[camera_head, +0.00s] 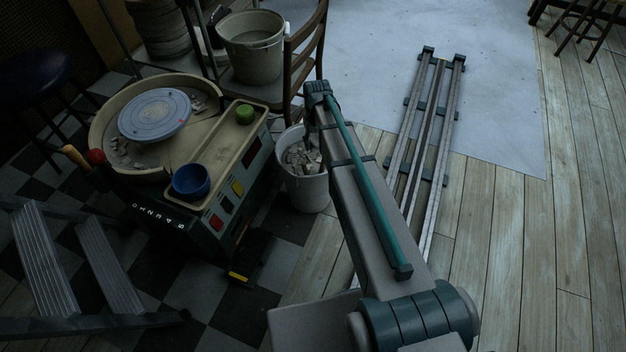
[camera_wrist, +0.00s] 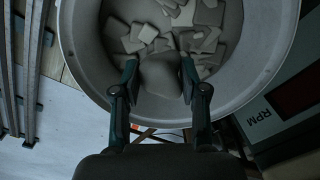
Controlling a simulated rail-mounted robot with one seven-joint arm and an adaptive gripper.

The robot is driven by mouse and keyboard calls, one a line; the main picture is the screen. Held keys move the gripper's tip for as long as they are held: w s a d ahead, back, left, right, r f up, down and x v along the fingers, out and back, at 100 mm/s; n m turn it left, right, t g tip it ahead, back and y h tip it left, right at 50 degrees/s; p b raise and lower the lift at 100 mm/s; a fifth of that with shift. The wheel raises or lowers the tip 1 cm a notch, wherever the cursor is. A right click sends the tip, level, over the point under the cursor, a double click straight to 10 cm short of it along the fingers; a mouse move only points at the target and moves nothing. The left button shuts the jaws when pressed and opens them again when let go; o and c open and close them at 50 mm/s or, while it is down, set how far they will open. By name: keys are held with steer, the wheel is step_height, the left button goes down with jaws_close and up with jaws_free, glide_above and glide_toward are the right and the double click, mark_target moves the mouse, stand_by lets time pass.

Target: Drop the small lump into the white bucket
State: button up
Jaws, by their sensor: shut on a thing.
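A small grey lump (camera_wrist: 162,76) is held between the two fingers of my gripper (camera_wrist: 159,80) in the wrist view. The gripper is shut on it from both sides. The white bucket (camera_wrist: 252,95) lies under the lump in the wrist view, its round rim around the fingertips as seen from above. Several pale broken pieces (camera_wrist: 180,22) lie inside the bucket. In the head view the white bucket (camera_head: 309,191) stands on the floor beside the pottery wheel. There my arm hides the gripper and the lump, and I cannot tell their exact height above the rim.
The pottery wheel (camera_head: 108,170) stands left of the bucket, with a blue bowl (camera_head: 190,182) and a green object (camera_head: 245,114) on it. Behind are a wooden chair (camera_head: 311,50) and another pale bucket (camera_head: 254,62). Metal rails (camera_head: 440,100) run along the floor at right.

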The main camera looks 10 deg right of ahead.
steer(key=o, duration=1.3)
steer(key=shift+c, duration=0.2)
step_height(320, 180, up, 12)
steer(key=shift+d, duration=0.1)
